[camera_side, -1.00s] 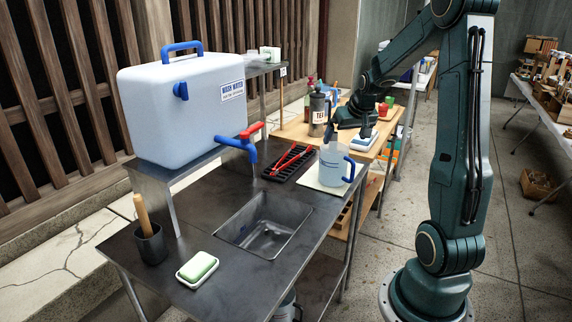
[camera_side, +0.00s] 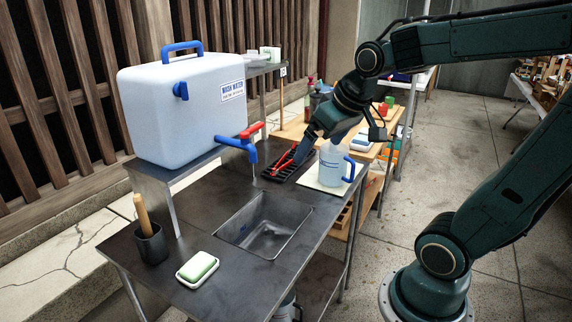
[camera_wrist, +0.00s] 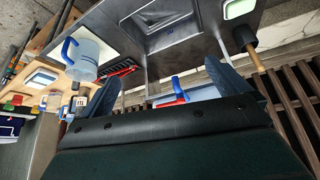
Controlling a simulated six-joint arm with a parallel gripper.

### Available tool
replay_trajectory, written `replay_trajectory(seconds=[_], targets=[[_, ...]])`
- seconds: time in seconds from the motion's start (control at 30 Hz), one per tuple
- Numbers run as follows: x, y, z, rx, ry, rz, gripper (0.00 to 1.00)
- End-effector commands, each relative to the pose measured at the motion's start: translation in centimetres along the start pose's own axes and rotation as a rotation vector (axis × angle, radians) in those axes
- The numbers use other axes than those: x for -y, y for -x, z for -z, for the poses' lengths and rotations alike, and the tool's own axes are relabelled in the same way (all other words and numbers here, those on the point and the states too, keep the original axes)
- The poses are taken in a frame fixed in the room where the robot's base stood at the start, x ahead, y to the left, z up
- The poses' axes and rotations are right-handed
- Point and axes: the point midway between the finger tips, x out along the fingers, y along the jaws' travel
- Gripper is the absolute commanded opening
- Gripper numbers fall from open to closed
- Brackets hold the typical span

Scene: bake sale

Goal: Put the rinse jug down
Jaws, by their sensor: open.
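The rinse jug (camera_side: 334,164) is translucent with a blue handle. It stands upright on a pale mat (camera_side: 318,186) at the right end of the metal sink table. In the wrist view the jug (camera_wrist: 88,54) shows at the upper left, outside my fingers. My gripper (camera_side: 303,158) is above the black rack, left of the jug and apart from it. In the wrist view its two fingers are spread wide and my gripper (camera_wrist: 165,85) holds nothing.
The sink basin (camera_side: 262,226) is in the middle of the table. A water tank (camera_side: 185,110) with a blue and red tap (camera_side: 242,143) stands at the left. A soap dish (camera_side: 198,268) sits in front.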

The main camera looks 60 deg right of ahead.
Motion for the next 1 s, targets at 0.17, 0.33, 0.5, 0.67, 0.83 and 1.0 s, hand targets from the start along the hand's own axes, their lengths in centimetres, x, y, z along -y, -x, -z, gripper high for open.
replay_trajectory(seconds=[0.17, 0.33, 0.5, 0.67, 0.83, 1.0], targets=[[3.4, 2.6, -4.0, -0.003, 0.109, 0.062, 1.0], [5.0, 4.1, -7.3, 0.002, 0.186, 0.106, 1.0], [5.5, 4.7, -9.1, 0.007, 0.223, 0.128, 1.0], [5.6, 4.7, -9.5, 0.009, 0.229, 0.132, 1.0], [5.6, 4.7, -9.4, 0.009, 0.229, 0.132, 1.0], [5.6, 4.7, -9.4, 0.009, 0.228, 0.131, 1.0]])
